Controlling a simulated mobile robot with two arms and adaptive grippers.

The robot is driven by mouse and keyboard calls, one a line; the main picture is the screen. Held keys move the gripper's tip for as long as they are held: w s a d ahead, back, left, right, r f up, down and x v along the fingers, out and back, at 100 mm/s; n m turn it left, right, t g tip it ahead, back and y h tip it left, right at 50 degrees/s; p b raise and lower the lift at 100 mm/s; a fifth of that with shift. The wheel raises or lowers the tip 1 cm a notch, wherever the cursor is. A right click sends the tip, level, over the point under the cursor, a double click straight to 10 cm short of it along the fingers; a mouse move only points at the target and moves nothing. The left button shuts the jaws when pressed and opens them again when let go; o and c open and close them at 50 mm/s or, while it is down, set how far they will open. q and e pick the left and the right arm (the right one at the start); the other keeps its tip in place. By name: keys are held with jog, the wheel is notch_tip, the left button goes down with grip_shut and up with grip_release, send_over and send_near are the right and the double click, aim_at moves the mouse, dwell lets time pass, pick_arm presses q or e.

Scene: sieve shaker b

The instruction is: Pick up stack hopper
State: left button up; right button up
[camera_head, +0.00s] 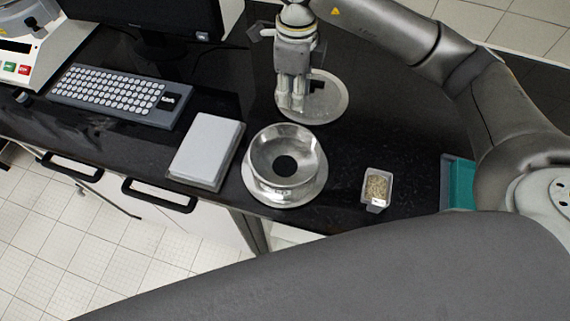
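A shiny metal hopper (318,156), a wide round bowl with a dark round opening at its bottom, stands on a broader metal ring or pan (262,192) near the front edge of the black bench. My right gripper (291,104) points down behind the hopper, apart from it. Its fingertips overlap the left part of a flat round metal disc (327,108) in the picture. I cannot tell whether they touch the disc. The fingers look close together, but their gap is not clear from this angle. My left gripper is not in view.
A grey box or closed book-like block (206,150) lies left of the hopper. A small tub of grains (377,188) and a teal bin (459,184) are to the right. A keyboard (122,95), monitor (150,14) and white machine (45,50) fill the left.

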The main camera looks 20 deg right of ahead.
jog(key=shift+f+b, duration=0.5)
jog(key=shift+f, duration=0.45)
jog(key=f+b, duration=0.1)
jog(key=f, duration=0.1)
send_over(294, 139)
jog(key=f, duration=0.3)
jog(key=f+p, duration=0.1)
jog(key=shift+w+a+f, duration=0.1)
jog(key=shift+w+f, duration=0.15)
jog(key=shift+w, duration=0.1)
jog(key=f, duration=0.1)
jog(key=f+p, duration=0.1)
jog(key=f, duration=0.1)
jog(key=f+p, duration=0.1)
jog(key=shift+s+f, duration=0.25)
jog(key=shift+f, duration=0.65)
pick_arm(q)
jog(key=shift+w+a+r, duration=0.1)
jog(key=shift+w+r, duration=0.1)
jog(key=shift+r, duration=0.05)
pick_arm(e)
grip_shut()
jog(key=shift+r, duration=0.1)
